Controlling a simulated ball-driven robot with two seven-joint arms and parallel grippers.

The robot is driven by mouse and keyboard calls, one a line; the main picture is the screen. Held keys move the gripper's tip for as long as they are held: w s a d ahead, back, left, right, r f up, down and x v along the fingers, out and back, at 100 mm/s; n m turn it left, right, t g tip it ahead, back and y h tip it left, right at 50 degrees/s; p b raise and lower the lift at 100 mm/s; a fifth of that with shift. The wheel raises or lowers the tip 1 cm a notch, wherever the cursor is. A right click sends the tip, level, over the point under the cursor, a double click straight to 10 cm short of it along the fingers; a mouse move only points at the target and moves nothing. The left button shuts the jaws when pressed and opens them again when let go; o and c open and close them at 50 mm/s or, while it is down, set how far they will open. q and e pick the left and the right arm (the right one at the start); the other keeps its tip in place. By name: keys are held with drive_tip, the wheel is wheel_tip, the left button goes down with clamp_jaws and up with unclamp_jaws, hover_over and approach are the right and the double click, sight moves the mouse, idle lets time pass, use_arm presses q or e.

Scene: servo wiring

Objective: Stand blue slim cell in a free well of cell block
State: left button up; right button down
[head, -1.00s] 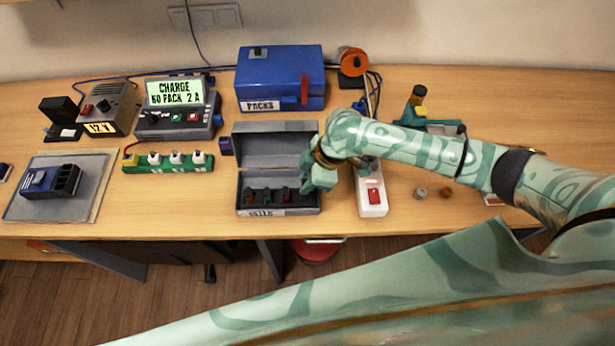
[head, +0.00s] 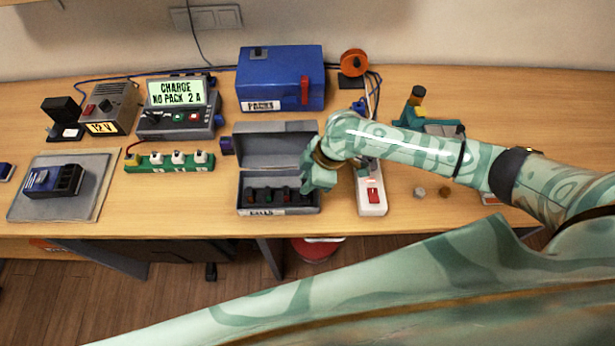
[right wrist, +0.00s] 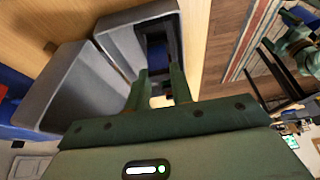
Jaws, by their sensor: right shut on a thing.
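A blue and black block with dark wells (head: 55,181), which looks like the cell block, sits on a grey mat at the left of the desk. An open grey case (head: 243,203) with a cells label holds several dark cells with coloured tops in a row. My right gripper (head: 308,187) is at the right end of this case. My left gripper is out of view.
A green strip (head: 168,168) with white knobs and a charger (head: 180,122) stand between block and case. A blue packs box (head: 280,75) is behind the case. A white power strip (head: 373,200) lies to its right. The desk front between mat and case is clear.

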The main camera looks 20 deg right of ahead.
drive_tip(key=shift+f+b, duration=0.65)
drive_tip(key=shift+f, duration=1.05)
drive_tip(key=c, duration=1.1)
unclamp_jaws()
drive_tip(key=shift+c, duration=0.2)
drive_tip(key=p+v, duration=0.3)
drive_tip(key=v, duration=1.3)
drive_tip(key=shift+r, duration=0.2)
drive_tip(key=shift+s, duration=0.1)
